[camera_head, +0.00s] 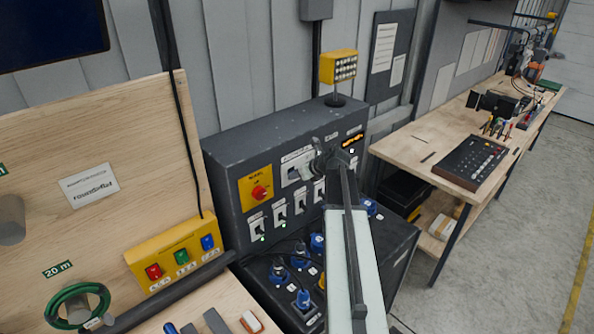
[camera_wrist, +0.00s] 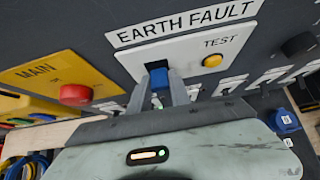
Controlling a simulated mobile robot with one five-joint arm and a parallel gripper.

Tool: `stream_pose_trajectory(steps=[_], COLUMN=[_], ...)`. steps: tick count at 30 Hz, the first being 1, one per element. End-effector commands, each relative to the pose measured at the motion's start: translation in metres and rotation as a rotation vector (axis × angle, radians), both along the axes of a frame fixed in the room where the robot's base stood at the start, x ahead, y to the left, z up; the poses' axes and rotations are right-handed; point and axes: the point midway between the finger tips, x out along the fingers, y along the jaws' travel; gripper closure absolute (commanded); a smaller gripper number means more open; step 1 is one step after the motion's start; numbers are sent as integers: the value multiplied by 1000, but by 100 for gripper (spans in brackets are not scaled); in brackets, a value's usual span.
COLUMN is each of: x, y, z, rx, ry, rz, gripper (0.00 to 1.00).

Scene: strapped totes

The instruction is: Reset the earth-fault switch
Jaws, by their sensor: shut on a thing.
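The white EARTH FAULT plate (camera_wrist: 135,62) is on the dark distribution box's front, with a blue switch lever (camera_wrist: 159,78) and a yellow TEST button (camera_wrist: 212,60) to its right. My gripper (camera_wrist: 160,98) is shut on the blue lever, with a finger on each side; the fingers hide its lower part. In the head view the plate (camera_head: 294,168) is partly covered by my gripper (camera_head: 318,165), and the lever cannot be made out there. The dark distribution box (camera_head: 225,160) stands on a lower unit with blue sockets.
The red MAIN knob (camera_wrist: 75,94) on a yellow plate is left of the switch. A dark knob (camera_wrist: 298,45) is to the right. Several small breakers (camera_head: 280,212) sit below. A workbench (camera_head: 410,140) stands right; open floor (camera_head: 500,260) lies beside it.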

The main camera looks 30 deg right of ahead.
Motion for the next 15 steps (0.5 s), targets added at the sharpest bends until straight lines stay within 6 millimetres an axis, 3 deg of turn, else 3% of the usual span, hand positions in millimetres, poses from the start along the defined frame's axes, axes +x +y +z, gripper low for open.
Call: stream_pose_trajectory(steps=[14, 15], x=[1, 1], y=[0, 0], z=[1, 1], rx=[-2, -2], ry=[11, 11], rz=[0, 0], gripper=[100, 65])
